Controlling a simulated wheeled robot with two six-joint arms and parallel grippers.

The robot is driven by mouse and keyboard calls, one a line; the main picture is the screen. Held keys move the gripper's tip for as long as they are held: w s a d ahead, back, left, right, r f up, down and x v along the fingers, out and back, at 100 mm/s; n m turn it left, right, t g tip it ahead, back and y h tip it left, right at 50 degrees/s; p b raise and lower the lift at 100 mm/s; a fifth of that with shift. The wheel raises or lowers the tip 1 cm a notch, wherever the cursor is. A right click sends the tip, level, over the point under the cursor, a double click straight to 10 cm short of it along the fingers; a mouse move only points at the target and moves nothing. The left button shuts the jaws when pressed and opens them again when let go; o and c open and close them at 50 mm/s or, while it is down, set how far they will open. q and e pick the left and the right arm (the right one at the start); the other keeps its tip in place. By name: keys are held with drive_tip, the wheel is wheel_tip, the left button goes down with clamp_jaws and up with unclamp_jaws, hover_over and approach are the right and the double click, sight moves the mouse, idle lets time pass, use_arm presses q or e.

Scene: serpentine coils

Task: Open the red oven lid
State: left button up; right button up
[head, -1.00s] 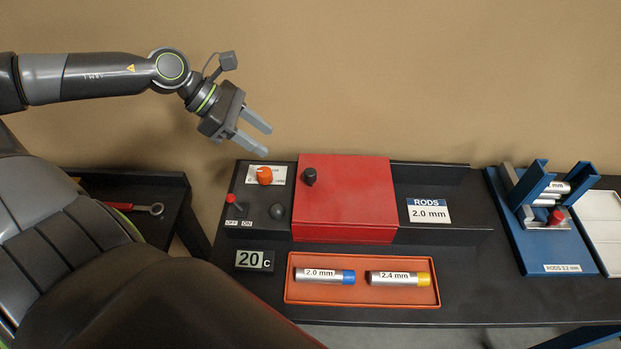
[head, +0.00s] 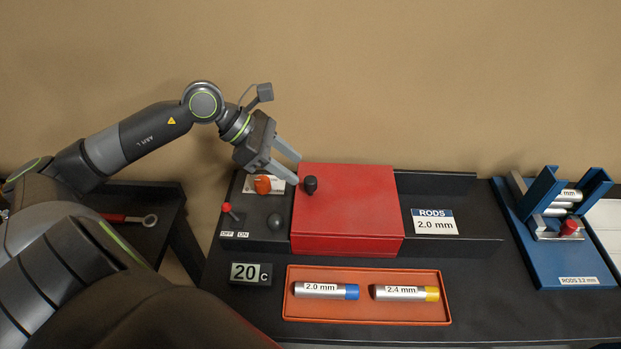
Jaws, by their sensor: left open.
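The red oven lid (head: 352,207) lies flat and closed on the oven near the middle of the bench. A black knob (head: 310,185) stands up near the lid's upper left corner. My left gripper (head: 297,168) is open and empty, with its fingertips just above and left of the knob in the picture. One finger overlaps the panel near the orange dial (head: 263,185). I cannot tell whether a fingertip touches the lid. My right gripper is not in view.
The control panel left of the lid has a red switch (head: 228,209) and a black button (head: 276,222). A 20 C display (head: 250,273) and an orange tray (head: 367,318) with two rods sit in front. A blue rod rack (head: 560,262) stands right.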

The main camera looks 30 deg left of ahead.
sight(310, 179)
use_arm(q)
drive_tip(key=shift+p+x, duration=0.55)
drive_tip(key=shift+x, duration=2.65)
drive_tip(key=shift+c, duration=0.4)
clamp_jaws()
